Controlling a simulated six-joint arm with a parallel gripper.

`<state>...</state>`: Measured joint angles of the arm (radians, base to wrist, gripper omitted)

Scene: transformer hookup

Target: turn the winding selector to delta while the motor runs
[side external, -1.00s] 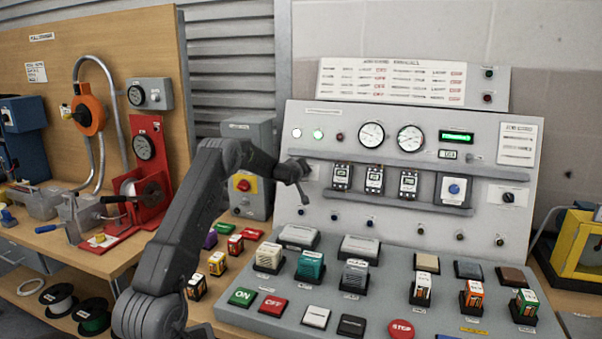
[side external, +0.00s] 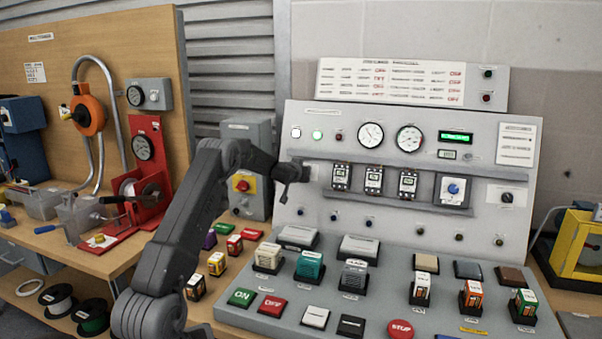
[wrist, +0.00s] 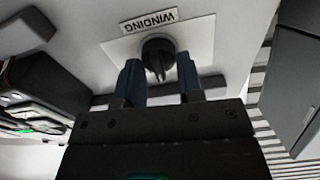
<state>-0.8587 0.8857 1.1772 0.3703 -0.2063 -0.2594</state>
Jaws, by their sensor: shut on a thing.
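The winding selector (wrist: 158,56) is a black round knob with a raised grip bar on a white plate, under a label reading WINDING. In the wrist view it sits between the two blue fingers of my gripper (wrist: 158,68), which is shut on it. In the side view my gripper (side external: 296,173) is against the left end of the upright grey panel and hides the knob. The knob's pointer marks are not readable. A white lamp (side external: 296,132) and a green lamp (side external: 317,135) are lit above. The motor itself cannot be picked out.
Two round gauges (side external: 371,135) and a lit green display (side external: 455,138) sit on the panel. A ledge with several contactors (side external: 374,180) runs right of my gripper. Push buttons and coloured blocks (side external: 310,266) cover the sloped desk below.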

